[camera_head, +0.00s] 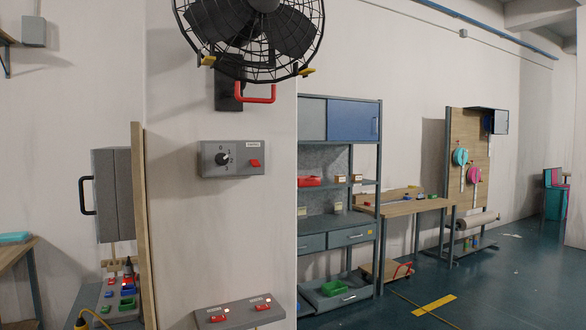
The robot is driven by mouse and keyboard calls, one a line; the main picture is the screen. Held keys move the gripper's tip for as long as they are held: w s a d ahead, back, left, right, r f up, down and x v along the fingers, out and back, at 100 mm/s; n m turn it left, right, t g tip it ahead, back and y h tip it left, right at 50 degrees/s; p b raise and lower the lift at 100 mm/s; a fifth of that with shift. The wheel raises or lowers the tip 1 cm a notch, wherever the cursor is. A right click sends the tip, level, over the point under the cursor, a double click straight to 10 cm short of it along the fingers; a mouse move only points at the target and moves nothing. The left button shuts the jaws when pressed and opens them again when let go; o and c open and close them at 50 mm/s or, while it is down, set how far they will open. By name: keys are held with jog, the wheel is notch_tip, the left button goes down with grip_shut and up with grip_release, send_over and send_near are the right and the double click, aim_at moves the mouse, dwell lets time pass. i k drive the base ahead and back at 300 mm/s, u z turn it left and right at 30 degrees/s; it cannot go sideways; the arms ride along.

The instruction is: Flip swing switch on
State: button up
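A black wall fan (255,30) hangs at the top, with yellow tips and a red handle (256,98) below it. Under the fan a grey control box (233,172) is fixed to the wall. It carries a black knob (222,159) with a white pointer and, to its right, a small red switch (255,163) under a white label (253,145). The label is too small to read surely, and I cannot tell whether the red switch is on or off. My gripper is not in view.
A lower grey panel (238,313) bears two red switches (217,316) (262,305) with small labels. A wooden board edge (143,220) stands out left of the box. A shelf unit (340,135) and workbench (410,205) are at right.

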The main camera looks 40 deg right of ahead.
aim_at(255, 163)
jog(key=z, duration=0.5)
jog(key=i, duration=0.4)
jog(key=z, duration=0.25)
jog(key=k, duration=0.5)
jog(key=z, duration=0.45)
jog(key=i, duration=0.65)
jog(key=u, duration=1.35)
